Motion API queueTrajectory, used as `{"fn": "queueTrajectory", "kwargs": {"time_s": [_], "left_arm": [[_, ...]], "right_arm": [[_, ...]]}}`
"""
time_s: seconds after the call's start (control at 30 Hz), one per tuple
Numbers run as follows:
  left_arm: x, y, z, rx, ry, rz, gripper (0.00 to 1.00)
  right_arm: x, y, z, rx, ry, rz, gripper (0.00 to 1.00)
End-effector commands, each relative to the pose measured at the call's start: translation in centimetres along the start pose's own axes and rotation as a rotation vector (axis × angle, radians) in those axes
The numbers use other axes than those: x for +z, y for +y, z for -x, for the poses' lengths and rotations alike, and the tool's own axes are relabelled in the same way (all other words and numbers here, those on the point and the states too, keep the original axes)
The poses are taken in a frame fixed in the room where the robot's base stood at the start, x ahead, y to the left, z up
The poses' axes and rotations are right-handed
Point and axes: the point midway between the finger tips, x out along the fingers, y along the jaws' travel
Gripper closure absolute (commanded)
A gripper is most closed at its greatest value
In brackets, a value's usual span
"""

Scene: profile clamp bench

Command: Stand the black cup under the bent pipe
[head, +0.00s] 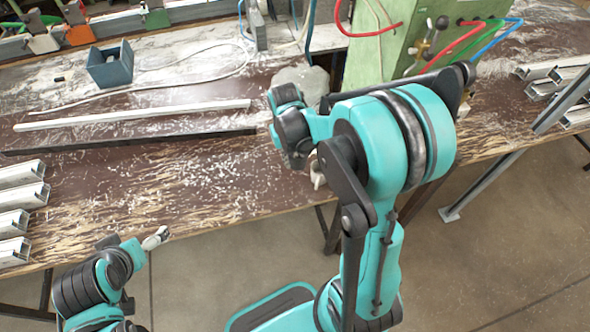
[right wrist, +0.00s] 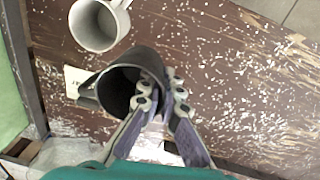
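In the right wrist view the black cup (right wrist: 117,82) shows its open mouth to the camera. My right gripper (right wrist: 160,83) has one finger inside the mouth and the other outside, closed on the cup's wall. In the head view my right arm hides the cup. I cannot make out a bent pipe for certain; the green machine (head: 395,45) at the back right carries fittings and hoses. My left gripper (head: 155,238) is low at the table's front edge, empty, its finger gap unclear.
A white mug (right wrist: 97,24) stands close beside the black cup. Light and dark bars (head: 130,115) lie across the table, with profiles (head: 20,195) stacked at left and more (head: 550,80) at right. A blue-grey box (head: 110,65) stands at the back. The table's left-centre front is clear.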

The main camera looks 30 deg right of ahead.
Motion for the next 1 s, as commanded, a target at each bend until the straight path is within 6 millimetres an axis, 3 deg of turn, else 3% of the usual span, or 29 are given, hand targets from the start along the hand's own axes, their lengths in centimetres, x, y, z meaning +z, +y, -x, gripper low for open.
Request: {"fn": "queueTrajectory", "kwargs": {"time_s": [0.03, 0.1, 0.27, 0.5, 0.87, 0.97, 1.0], "left_arm": [[0.5, 0.0, -0.6, 0.0, 0.0, 0.0, 0.0], [0.6, 0.0, -0.9, 0.0, 0.0, 0.0, 0.0], [0.8, 0.0, -1.1, 0.0, 0.0, 0.0, 0.0], [1.6, 0.0, -2.1, 0.0, 0.0, 0.0, 0.0], [1.7, 0.0, -2.4, 0.0, 0.0, 0.0, 0.0], [1.6, 0.0, -2.3, 0.0, 0.0, 0.0, 0.0], [1.6, 0.0, -2.3, 0.0, 0.0, 0.0, 0.0]], "right_arm": [[0.0, -0.1, -1.4, 0.0, 0.0, 0.001, 1.0], [0.0, -0.1, -2.4, 0.0, 0.0, 0.001, 1.0], [0.0, -0.2, -3.5, 0.0, 0.0, 0.001, 1.0], [0.0, -0.3, -6.7, 0.0, 0.0, 0.001, 1.0], [0.1, -0.4, -7.1, 0.0, 0.0, 0.001, 1.0], [0.1, -0.4, -7.0, 0.0, 0.0, 0.001, 0.76], [0.1, -0.4, -7.0, 0.0, 0.0, 0.001, 0.74]]}}
